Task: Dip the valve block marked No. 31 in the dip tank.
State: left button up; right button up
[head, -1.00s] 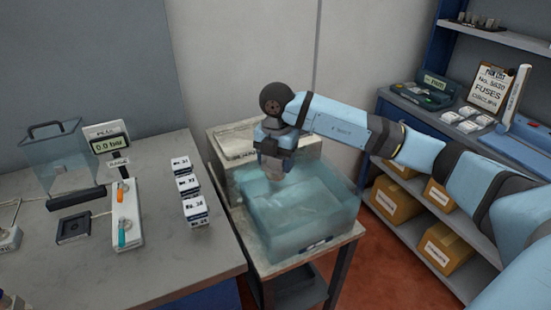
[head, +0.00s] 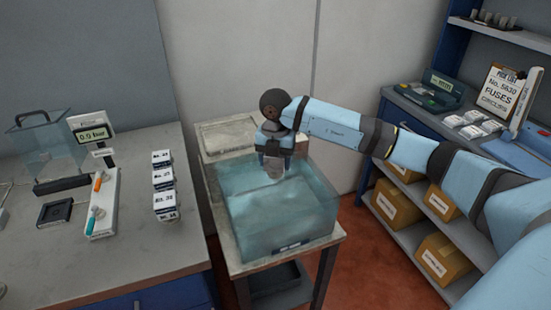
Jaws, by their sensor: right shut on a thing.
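My right gripper (head: 273,155) points down over the back part of the dip tank (head: 300,225), a clear, bluish open tank of liquid. The gripper is shut on a small pale grey block (head: 275,170), mostly hidden by the fingers. I cannot read a mark on it, nor tell whether its lower end touches the liquid. A short row of white, dark-banded pieces (head: 163,178) with number labels lies on the left bench; the numbers are too blurred to read surely. My left gripper is not in view.
The tank stands on a small table (head: 243,262) with a pale slab behind it. The left bench (head: 130,245) holds a gauge reading 0.0 bar (head: 95,135), a valve fixture (head: 103,205) and a clear box (head: 45,150). Shelves with cartons (head: 395,205) stand at the right.

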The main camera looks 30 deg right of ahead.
jog(key=shift+d+f, duration=0.1)
jog(key=shift+f, duration=0.1)
notch_tip(320, 180, down, 3)
jog(key=shift+r+b, duration=0.1)
jog(key=shift+b, duration=1)
jog(key=shift+f+b, duration=0.5)
jog(key=shift+f, duration=0.35)
notch_tip(320, 180, down, 11)
jog(key=b, duration=0.7)
jog(key=shift+b, duration=0.3)
notch_tip(320, 180, down, 2)
jog(key=shift+f+b, duration=0.1)
jog(key=shift+b, duration=0.6)
jog(key=shift+f+b, duration=0.3)
jog(key=shift+f, duration=0.1)
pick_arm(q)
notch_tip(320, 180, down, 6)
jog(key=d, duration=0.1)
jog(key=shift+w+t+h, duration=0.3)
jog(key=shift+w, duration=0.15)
